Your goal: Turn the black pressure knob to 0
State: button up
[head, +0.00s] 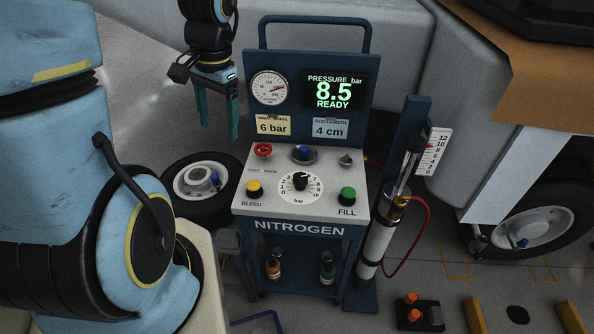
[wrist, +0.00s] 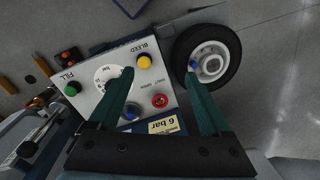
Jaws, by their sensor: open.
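The black pressure knob (head: 300,181) sits at the centre of a white numbered dial (head: 300,199) marked "bar" on the sloped panel of the nitrogen cart (head: 300,229). Its pointer is too small to read surely. The display (head: 333,92) reads "PRESSURE bar 8.5 READY". My gripper (head: 219,133) is open and empty, pointing down above and left of the panel, clear of the knob. In the wrist view my gripper's two teal fingers (wrist: 160,74) are spread over the panel; the white dial (wrist: 105,74) shows left of them, partly hidden by a finger.
The panel also holds a yellow BLEED button (head: 254,188), a green FILL button (head: 347,195), a red knob (head: 263,150), a blue knob (head: 304,154) and a small metal switch (head: 346,159). A gauge (head: 269,88) and a wheel (head: 200,187) are nearby. A cylinder (head: 382,235) stands right.

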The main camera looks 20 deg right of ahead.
jog(key=d+f+m+y+b, duration=0.1)
jog(key=d+f+m, duration=0.3)
jog(key=d, duration=0.2)
jog(key=d+f+m+y+b, duration=0.1)
jog(key=d+f+m+b, duration=0.15)
jog(key=d+m, duration=0.2)
jog(key=m+t, duration=0.2)
jog(key=m, duration=0.5)
send_near(302, 177)
jog(key=x, duration=0.9)
jog(key=shift+p, duration=0.3)
jog(key=shift+w, duration=0.1)
grip_shut()
